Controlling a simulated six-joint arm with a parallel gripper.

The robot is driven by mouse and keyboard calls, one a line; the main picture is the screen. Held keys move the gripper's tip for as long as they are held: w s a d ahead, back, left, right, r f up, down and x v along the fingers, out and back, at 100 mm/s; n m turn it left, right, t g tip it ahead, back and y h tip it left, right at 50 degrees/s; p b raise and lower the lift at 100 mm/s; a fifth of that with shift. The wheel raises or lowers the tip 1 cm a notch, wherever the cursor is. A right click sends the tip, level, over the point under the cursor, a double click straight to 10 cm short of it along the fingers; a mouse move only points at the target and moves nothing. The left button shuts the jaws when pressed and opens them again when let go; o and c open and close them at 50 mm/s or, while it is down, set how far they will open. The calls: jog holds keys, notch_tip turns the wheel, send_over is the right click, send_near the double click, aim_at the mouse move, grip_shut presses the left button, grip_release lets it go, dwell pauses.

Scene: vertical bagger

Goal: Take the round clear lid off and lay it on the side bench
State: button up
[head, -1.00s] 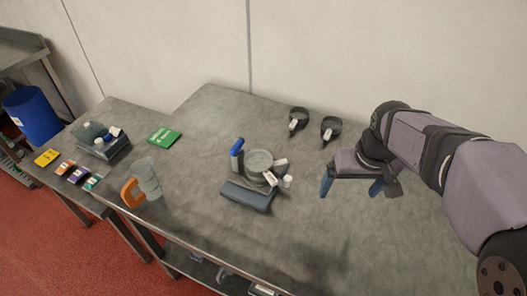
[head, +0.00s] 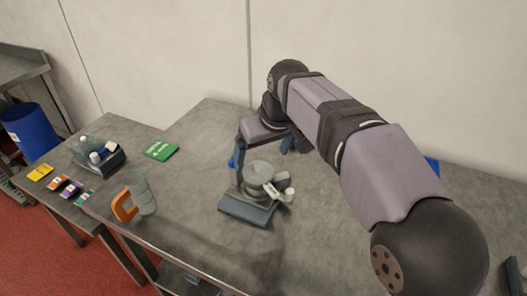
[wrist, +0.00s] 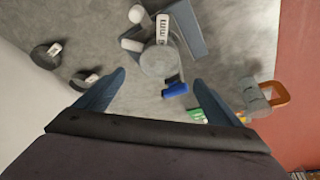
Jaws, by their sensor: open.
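The round clear lid (head: 259,172) appears as a pale disc on top of the small grey-based device (head: 246,212) in the middle of the table. The lid also shows in the wrist view (wrist: 158,62), ahead of the fingers. My gripper (head: 262,153) is open and empty, above and just behind the device. In the wrist view its two blue fingers (wrist: 160,79) are spread wide, with the lid lying between their lines and beyond the tips. I cannot tell the exact height gap. The side bench (head: 105,210) is at the left.
A clear jug with an orange handle (head: 124,207) stands left of the device. A green card (head: 160,150) lies behind it. Two dark round pieces with white tags, one here (wrist: 45,55), lie near the wall.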

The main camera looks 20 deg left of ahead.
aim_at(258, 167)
jog(key=shift+x, duration=3.15)
jog(key=c, duration=1.1)
jog(key=shift+c, duration=0.2)
jog(key=shift+r+p, duration=1.1)
jog(key=shift+p, duration=0.2)
jog(key=shift+r+p, duration=1.25)
jog(key=shift+r, duration=0.05)
